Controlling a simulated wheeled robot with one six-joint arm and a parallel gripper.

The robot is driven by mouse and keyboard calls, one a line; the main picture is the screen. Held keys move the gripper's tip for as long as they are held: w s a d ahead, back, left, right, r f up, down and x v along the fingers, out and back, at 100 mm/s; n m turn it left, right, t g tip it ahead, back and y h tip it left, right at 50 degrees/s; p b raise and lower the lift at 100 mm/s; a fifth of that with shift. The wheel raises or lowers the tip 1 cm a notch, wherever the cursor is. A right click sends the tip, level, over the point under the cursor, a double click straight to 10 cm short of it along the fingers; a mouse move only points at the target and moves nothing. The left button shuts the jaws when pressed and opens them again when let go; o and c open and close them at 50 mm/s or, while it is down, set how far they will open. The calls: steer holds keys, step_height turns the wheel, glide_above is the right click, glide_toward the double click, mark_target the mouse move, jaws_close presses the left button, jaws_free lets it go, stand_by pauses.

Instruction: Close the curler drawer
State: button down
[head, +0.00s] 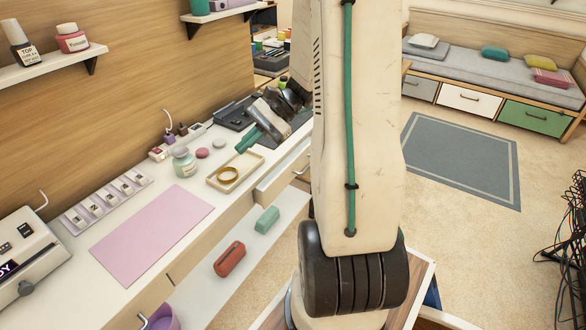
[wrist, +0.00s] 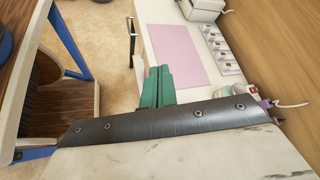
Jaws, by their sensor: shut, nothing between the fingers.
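A pale drawer (head: 283,174) with a metal handle shows under the counter's front edge in the head view, just left of my arm. It seems to stand out a little from the counter front, but my arm hides part of it, and I cannot see any curlers inside. My gripper (head: 244,146) has green fingers and is above the counter, behind the drawer and near a small tray. In the wrist view my gripper (wrist: 160,69) has its two green fingers together, with nothing between them, over the counter's edge.
The white counter (head: 110,285) holds a pink mat (head: 150,232), a tray with a gold ring (head: 228,174), a jar (head: 184,162) and a white device (head: 28,265). A lower shelf carries a red case (head: 229,259) and a green case (head: 267,219). Carpet lies open at right.

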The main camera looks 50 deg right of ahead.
steer(key=d+f+m+t, duration=0.4)
steer(key=d+f+m, duration=0.15)
steer(key=d, duration=0.35)
steer(key=m+t+h, duration=1)
steer(key=m+h, duration=0.1)
steer(key=m, duration=0.3)
glide_toward(291, 166)
steer(key=w, duration=0.7)
steer(key=shift+a+f, duration=0.15)
steer(key=shift+a, duration=0.1)
